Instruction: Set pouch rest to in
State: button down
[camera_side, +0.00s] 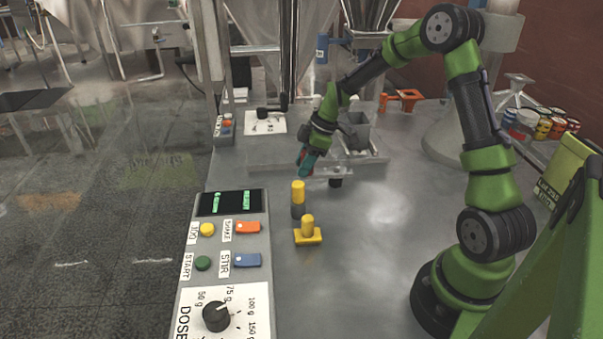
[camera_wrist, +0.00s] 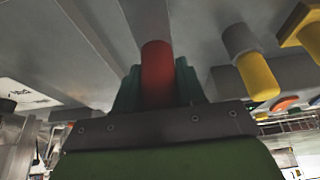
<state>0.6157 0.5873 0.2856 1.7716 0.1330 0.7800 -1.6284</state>
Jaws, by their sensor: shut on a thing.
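My gripper (camera_side: 307,160) is low over the steel bench, in front of the filler's hopper outlet. In the wrist view its teal fingers (camera_wrist: 158,90) are shut on a red cylindrical handle (camera_wrist: 157,70), one finger on each side. The handle's far end meets a grey metal surface. In the side view the fingers hide nearly all of the handle. A small metal plate (camera_side: 325,173) lies just right of the fingertips, with a dark knob (camera_side: 335,183) under it. I cannot tell for sure which part is the pouch rest.
A yellow-topped post (camera_side: 298,194) and a yellow knob on a plate (camera_side: 308,229) stand nearer the camera. A grey square container (camera_side: 357,132) is behind the gripper. The control panel (camera_side: 225,245) lines the bench's left edge. The bench right of the knobs is clear.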

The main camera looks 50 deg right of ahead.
jog(key=shift+s+d, duration=0.25)
jog(key=shift+s, duration=0.05)
jog(key=c, duration=0.8)
grip_release()
jog(key=shift+o, duration=0.2)
jog(key=shift+w, duration=0.1)
jog(key=shift+r, duration=0.35)
jog(key=v, duration=1.6)
